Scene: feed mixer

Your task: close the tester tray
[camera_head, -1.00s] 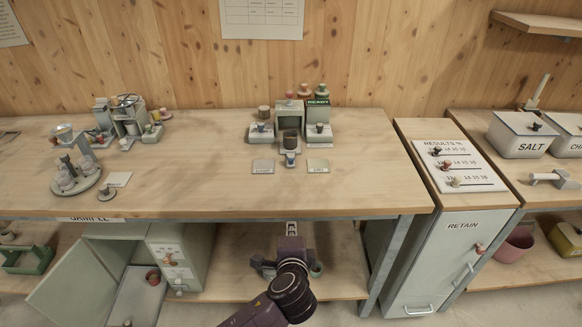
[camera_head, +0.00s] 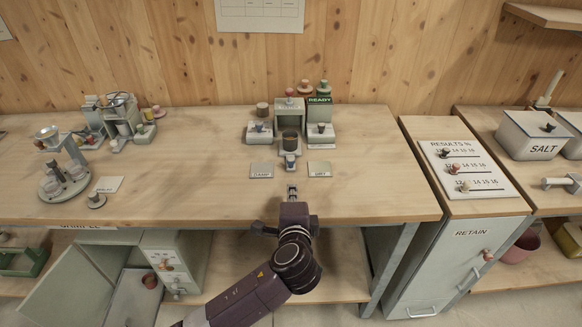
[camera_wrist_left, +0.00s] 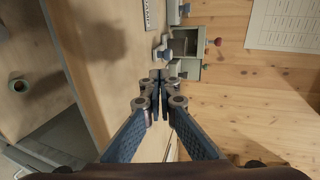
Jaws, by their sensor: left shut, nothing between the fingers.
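The tester (camera_head: 289,106) is a grey-green box at the back middle of the bench. Its tray (camera_head: 291,156) sticks out toward me, with a dark cup (camera_head: 290,138) standing on it in front of the box. My left gripper (camera_head: 292,188) is shut and empty, in front of the tray and apart from it in the head view. In the left wrist view the shut fingertips (camera_wrist_left: 160,76) hide part of the tester and tray area. My right gripper is in no view.
Grey blocks with knobs (camera_head: 259,131) (camera_head: 320,131) flank the tray closely. Flat DAMP (camera_head: 262,170) and DRY (camera_head: 319,168) plates lie in front. A green READY sign (camera_head: 320,100) stands at the right. The bench front (camera_head: 370,190) is clear.

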